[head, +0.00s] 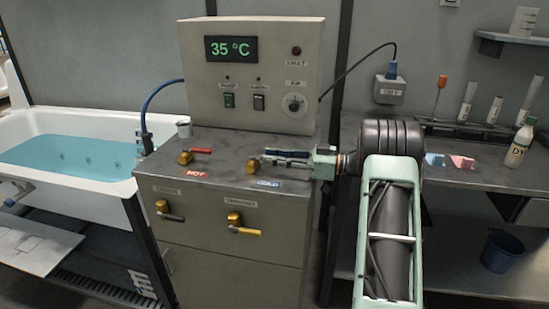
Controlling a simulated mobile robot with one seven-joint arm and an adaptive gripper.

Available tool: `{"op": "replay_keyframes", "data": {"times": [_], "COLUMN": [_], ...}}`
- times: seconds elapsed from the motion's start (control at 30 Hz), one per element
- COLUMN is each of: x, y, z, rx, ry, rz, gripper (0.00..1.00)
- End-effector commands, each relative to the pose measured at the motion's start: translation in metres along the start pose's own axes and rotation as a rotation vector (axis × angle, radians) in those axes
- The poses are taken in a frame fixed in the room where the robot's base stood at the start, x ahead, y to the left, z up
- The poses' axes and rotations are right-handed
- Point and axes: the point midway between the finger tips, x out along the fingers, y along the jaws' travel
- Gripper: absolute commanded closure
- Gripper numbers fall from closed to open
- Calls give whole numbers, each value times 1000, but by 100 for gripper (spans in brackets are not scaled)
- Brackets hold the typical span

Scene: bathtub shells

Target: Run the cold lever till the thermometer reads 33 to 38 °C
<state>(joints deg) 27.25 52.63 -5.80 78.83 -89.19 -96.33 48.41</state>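The thermometer display (231,49) on the control box reads 35 °C in green digits. The cold lever's brass valve (253,166) stands on the cabinet top by the blue COLD label (268,183). Its blue handle (287,153) points right and is partly hidden by my gripper. My gripper (272,157) reaches in from the right, its dark fingers lying along the handle. I cannot tell whether the fingers are closed on it. The hot lever (200,150), with a red handle on brass, stands to the left by the red HOT label (195,174).
A white bathtub (98,118) with blue water (70,157) stands at left. Two more valves, dark-handled (172,217) and yellow-handled (247,231), are on the cabinet front (205,260). A cluttered bench (480,178) is at right.

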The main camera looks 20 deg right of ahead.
Motion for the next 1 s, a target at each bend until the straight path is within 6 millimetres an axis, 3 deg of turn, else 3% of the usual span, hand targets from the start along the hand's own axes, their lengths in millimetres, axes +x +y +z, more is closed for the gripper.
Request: {"op": "replay_keyframes", "data": {"times": [0.47, 0.8, 1.0], "x": [-11, -80, -110], "y": [0, 1, 0], "z": [2, 2, 1], "rx": [2, 1, 1], "ry": [-3, -3, -3], "rz": [2, 3, 2], "gripper": [68, 68, 68]}}
